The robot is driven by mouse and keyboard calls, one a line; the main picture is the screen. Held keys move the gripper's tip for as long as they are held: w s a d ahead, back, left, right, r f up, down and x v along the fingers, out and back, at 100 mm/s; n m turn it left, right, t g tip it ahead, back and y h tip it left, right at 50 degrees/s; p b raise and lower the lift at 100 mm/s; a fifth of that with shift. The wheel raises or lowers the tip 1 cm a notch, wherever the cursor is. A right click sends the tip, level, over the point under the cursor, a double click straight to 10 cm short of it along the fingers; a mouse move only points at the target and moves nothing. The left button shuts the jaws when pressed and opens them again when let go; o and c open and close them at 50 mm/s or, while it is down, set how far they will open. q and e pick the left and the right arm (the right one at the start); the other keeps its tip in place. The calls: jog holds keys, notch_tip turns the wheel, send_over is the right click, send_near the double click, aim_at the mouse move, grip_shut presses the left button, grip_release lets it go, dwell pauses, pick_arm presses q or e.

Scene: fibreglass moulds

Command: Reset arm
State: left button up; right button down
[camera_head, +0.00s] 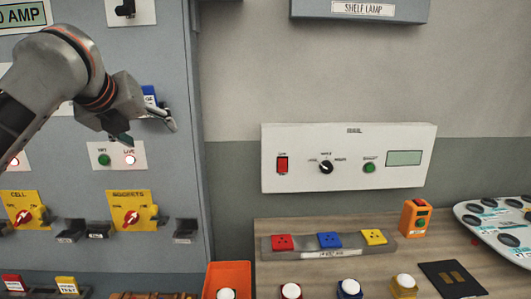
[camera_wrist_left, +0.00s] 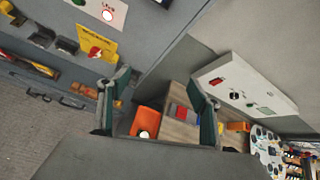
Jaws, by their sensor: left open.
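My left arm comes in from the left in the head view. Its gripper (camera_head: 148,128) is in front of the grey cabinet, near a blue block on the panel that it partly hides. The two fingers are spread apart with nothing between them. In the left wrist view, the open gripper (camera_wrist_left: 160,78) shows its two green-grey fingers wide apart, with the cabinet edge, the bench and an orange bin beyond them. My right gripper is in neither view.
The grey cabinet (camera_head: 180,215) carries switch plates, including two yellow ones with red knobs (camera_head: 131,217). A white control box (camera_head: 350,185) is on the wall. Open air lies before the wall.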

pick_arm(q)
jog(key=s+d+f+n+h, duration=0.1)
jog(key=d+f+n, duration=0.25)
jog(key=f, duration=0.85)
jog(key=d+f+n+h, duration=0.1)
jog(key=d+f+n, duration=0.25)
jog(key=f, duration=0.95)
jog(key=s+a+f+n+y, duration=0.1)
jog(key=s+a+f+n, duration=0.1)
jog(key=s+f+n, duration=0.35)
jog(key=s+a+f+n+y, duration=0.1)
jog(key=s+a+f+n, duration=0.15)
jog(key=f, duration=0.55)
jog(key=s+a+f+n+g+y, duration=0.1)
jog(key=s+a+f+n+y, duration=0.15)
jog(key=s+a+f, duration=0.35)
jog(key=s+a+f+n+g+y, duration=0.1)
jog(key=s+a+f+n, duration=0.2)
jog(key=s, duration=0.6)
jog(key=s+a+f+n+g+y, duration=0.1)
jog(key=s+a+f+n+y, duration=0.1)
jog(key=s+a+n, duration=0.4)
jog(key=d+f+n+t+h, duration=0.1)
jog(key=d+f+t+h, duration=0.2)
jog(key=d+f+h, duration=0.4)
jog(key=shift+w+d+f, duration=0.3)
jog(key=shift+d+f, duration=4.25)
jog(key=shift+d, duration=0.15)
jog(key=shift+n, duration=0.25)
